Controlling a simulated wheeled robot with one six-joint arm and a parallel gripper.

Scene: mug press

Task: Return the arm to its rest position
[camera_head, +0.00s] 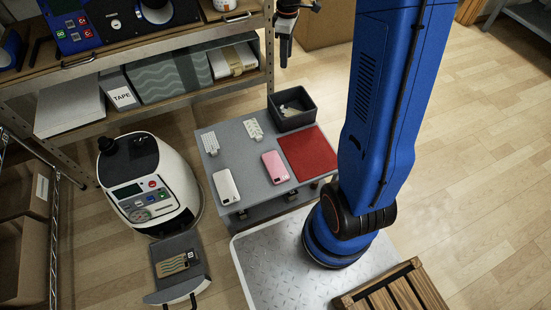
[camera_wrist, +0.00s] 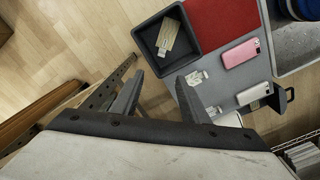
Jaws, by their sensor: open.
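My gripper (camera_head: 285,48) hangs in the air at the top of the head view, in front of the shelf. In the wrist view its two dark fingers are apart with nothing between them (camera_wrist: 160,77). My blue arm rises at the right of the head view and its upper part leaves the frame. The fingers touch no object that I can see. The white press (camera_head: 148,185) stands on the floor at the left, with its grey tray (camera_head: 178,242) pulled out in front. A patterned phone-shaped piece (camera_head: 178,264) lies on that tray.
A low grey table (camera_head: 235,163) holds a pink phone (camera_head: 275,167), a white phone (camera_head: 226,187), white pieces, a red mat (camera_head: 307,154) and a black bin (camera_head: 291,120) with small things inside. A shelf with boxes (camera_head: 168,72) stands behind.

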